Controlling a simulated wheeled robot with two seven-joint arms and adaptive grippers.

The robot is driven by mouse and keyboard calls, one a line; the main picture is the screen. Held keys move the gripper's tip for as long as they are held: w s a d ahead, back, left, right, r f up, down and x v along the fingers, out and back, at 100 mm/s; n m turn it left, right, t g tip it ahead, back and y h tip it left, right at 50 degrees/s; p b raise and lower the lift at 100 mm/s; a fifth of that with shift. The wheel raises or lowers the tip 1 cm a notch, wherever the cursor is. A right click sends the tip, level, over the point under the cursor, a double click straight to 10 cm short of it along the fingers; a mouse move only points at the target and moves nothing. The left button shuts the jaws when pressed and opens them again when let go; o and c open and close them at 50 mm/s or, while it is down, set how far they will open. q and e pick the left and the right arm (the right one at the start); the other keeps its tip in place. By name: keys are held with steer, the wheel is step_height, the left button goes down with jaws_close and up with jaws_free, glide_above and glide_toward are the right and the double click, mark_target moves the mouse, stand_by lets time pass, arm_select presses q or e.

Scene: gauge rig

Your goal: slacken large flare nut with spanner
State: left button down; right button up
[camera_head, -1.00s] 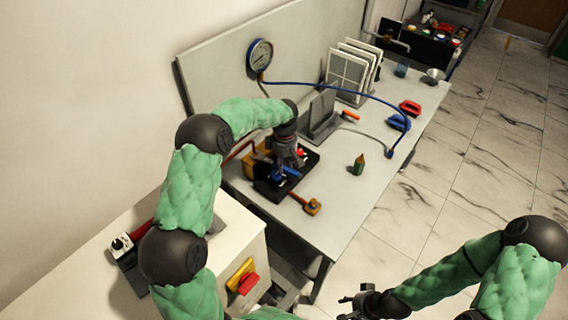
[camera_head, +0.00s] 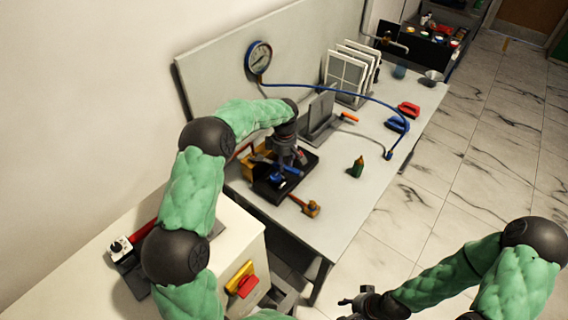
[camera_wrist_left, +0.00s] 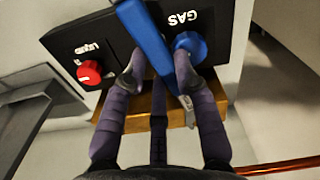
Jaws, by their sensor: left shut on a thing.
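My left gripper (camera_head: 287,166) is shut on a blue-handled spanner over the black panel block on the bench. In the left wrist view the fingers (camera_wrist_left: 160,80) straddle the blue spanner (camera_wrist_left: 150,40), whose metal end (camera_wrist_left: 187,108) points down the picture towards a brass-coloured block (camera_wrist_left: 140,110). The black panel (camera_wrist_left: 85,42) carries a red knob (camera_wrist_left: 89,71) marked Liquid and a blue knob (camera_wrist_left: 190,46) marked GAS. I cannot make out the large flare nut or whether the spanner sits on it. My right gripper (camera_head: 352,304) is low at the front, apart from the bench, and looks open and empty.
An orange-handled tool (camera_head: 309,207) lies by the bench's front edge. White filter panels stand behind. The middle of the bench is fairly clear.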

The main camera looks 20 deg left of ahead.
arm_select(q)
steer(key=shift+w+n, duration=0.3)
steer(key=shift+w, duration=0.1)
stand_by(0.5)
steer(key=shift+s+m, duration=0.9)
steer(key=shift+s, duration=0.1)
stand_by(0.4)
steer(key=shift+d, duration=0.1)
stand_by(0.3)
steer(key=d, duration=0.4)
steer(key=shift+s+d, duration=0.35)
stand_by(0.8)
steer(key=shift+r, duration=0.15)
steer(key=shift+r+p, duration=1.25)
steer(key=shift+r, duration=0.9)
